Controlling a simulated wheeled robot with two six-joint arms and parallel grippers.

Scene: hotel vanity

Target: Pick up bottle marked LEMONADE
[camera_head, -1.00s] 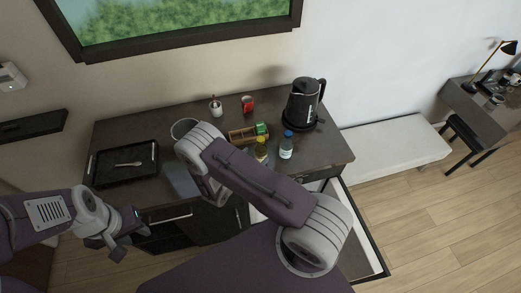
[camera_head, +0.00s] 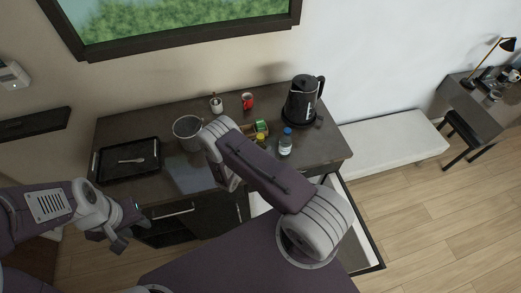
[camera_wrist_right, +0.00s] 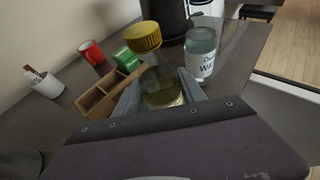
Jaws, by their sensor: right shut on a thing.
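A clear bottle with a yellow cap (camera_wrist_right: 143,38) and yellowish liquid stands between the fingers of my right gripper (camera_wrist_right: 159,92) in the right wrist view. The gripper is shut on it, and no label on it can be read. In the head view only its cap (camera_head: 261,137) shows above my right arm, which hides the right fingers. A water bottle (camera_wrist_right: 201,52) with a white label stands just right of it; its blue cap shows in the head view (camera_head: 287,131). My left gripper (camera_head: 119,238) is in front of the counter, away from the bottles; its jaw opening is unclear.
A wooden divided box (camera_wrist_right: 106,96) with a green packet (camera_wrist_right: 126,60) lies beside the held bottle. A red mug (camera_wrist_right: 91,52), a white cup (camera_wrist_right: 45,84) and a black kettle (camera_head: 302,98) stand behind. A bucket (camera_head: 188,133) and black tray (camera_head: 103,176) are on the left.

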